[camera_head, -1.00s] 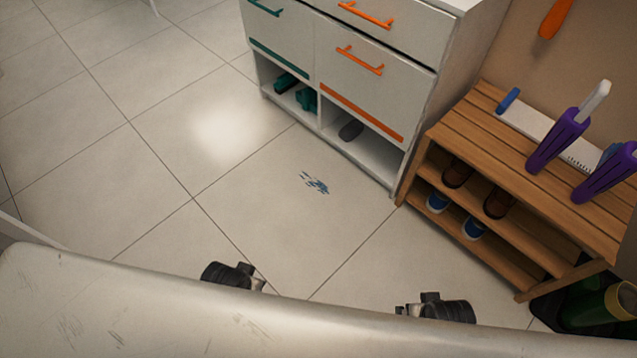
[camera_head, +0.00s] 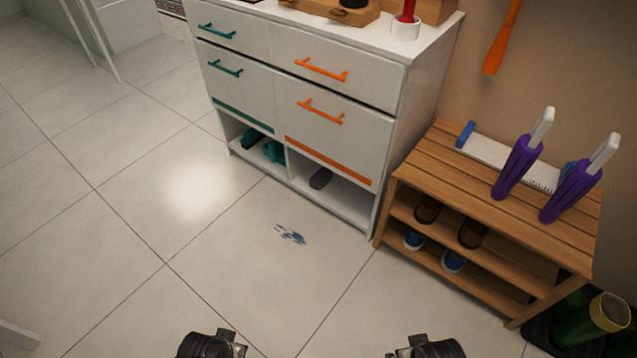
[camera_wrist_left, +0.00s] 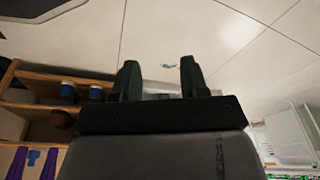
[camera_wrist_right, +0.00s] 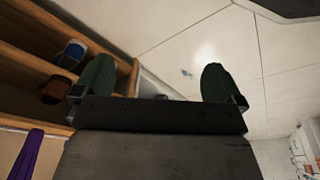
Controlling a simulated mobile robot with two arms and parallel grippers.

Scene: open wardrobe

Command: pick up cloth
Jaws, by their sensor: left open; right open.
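I cannot make out a cloth for certain in any view. A blue smeared mark (camera_head: 290,234) lies on the tiled floor in front of the white drawer cabinet (camera_head: 335,150). My left gripper (camera_wrist_left: 160,78) is open, with nothing between its dark green fingers. My right gripper (camera_wrist_right: 156,82) is open wider and also empty. In the head view only dark parts of the left gripper (camera_head: 212,345) and the right gripper (camera_head: 427,347) show at the bottom edge, well short of the furniture.
A wooden shoe rack (camera_head: 490,225) stands right of the cabinet, with shoes on its shelves. Two purple-handled objects (camera_head: 518,165) and a white strip (camera_head: 490,150) are on its top. Green boots (camera_head: 590,320) stand at the lower right.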

